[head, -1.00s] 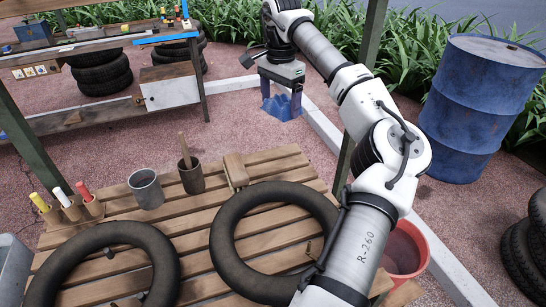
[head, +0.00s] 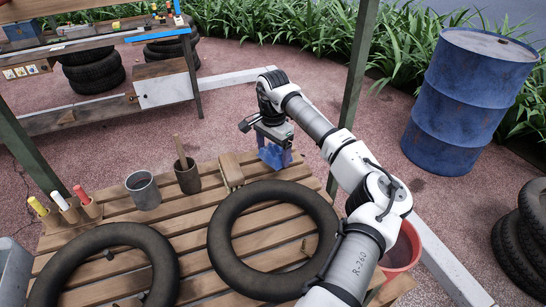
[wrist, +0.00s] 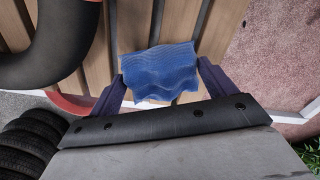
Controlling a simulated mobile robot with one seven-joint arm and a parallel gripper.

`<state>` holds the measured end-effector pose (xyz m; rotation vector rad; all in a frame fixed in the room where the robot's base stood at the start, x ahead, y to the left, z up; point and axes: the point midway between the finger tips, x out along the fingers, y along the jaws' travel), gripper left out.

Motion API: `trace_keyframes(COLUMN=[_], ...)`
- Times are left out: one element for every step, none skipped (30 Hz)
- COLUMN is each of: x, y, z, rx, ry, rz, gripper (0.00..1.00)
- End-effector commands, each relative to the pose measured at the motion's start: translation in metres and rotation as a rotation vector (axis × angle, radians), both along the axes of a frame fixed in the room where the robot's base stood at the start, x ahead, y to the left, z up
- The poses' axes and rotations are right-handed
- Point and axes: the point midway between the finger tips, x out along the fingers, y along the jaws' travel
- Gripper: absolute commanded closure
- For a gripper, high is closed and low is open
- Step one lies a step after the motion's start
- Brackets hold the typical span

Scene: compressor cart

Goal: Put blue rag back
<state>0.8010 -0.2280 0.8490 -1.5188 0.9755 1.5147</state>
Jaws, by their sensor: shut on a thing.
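A blue rag (wrist: 160,72) is pinched between the two fingers of my gripper (wrist: 162,88) in the wrist view. In the head view the rag (head: 272,156) hangs below my gripper (head: 275,150) at the far right corner of the slatted wooden table (head: 205,214). The wrist view shows the table slats beneath the rag. I cannot tell whether the rag touches the table.
Two black inner tubes lie on the table, one at right (head: 222,262) and one at left (head: 170,262). A wooden block (head: 231,170), a dark pot (head: 188,177), a grey cup (head: 143,190) and coloured markers (head: 60,200) stand along the far side. A red bucket (head: 404,250) stands right of the table.

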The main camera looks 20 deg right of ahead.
Motion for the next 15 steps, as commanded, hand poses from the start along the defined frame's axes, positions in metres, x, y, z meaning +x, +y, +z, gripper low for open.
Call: trace_keyframes(x=[-0.001,-0.001,-0.001,-0.001,-0.001,0.0,0.0,0.0,0.0,0.0,0.0,0.0,0.0,0.0,0.0], y=[0.001,0.001,0.001,0.001,0.001,0.001,0.001,0.0,0.0,0.0,0.0,0.0,0.0,0.0,0.0], z=[-0.007,-0.012,-0.018,-0.023,-0.027,-0.031,-0.032,-0.033,-0.033,-0.033,-0.033,-0.033,-0.033,-0.033,-0.034], rx=[0.003,0.004,0.004,0.004,0.003,0.002,0.001,0.0,0.0,0.0,0.0,0.0,0.0,0.0,0.0], ry=[0.003,0.003,0.004,0.003,0.003,0.002,0.002,0.001,0.0,0.0,0.0,0.001,0.001,0.001,0.001], rz=[0.0,0.0,0.0,0.0,0.001,0.001,0.001,0.001,0.001,0.001,0.001,0.001,0.001,0.001,0.001], gripper=[0.38,0.38,0.38,0.38,0.38,0.38,0.38,0.38,0.38,0.38,0.38,0.38,0.38,0.38,0.38])
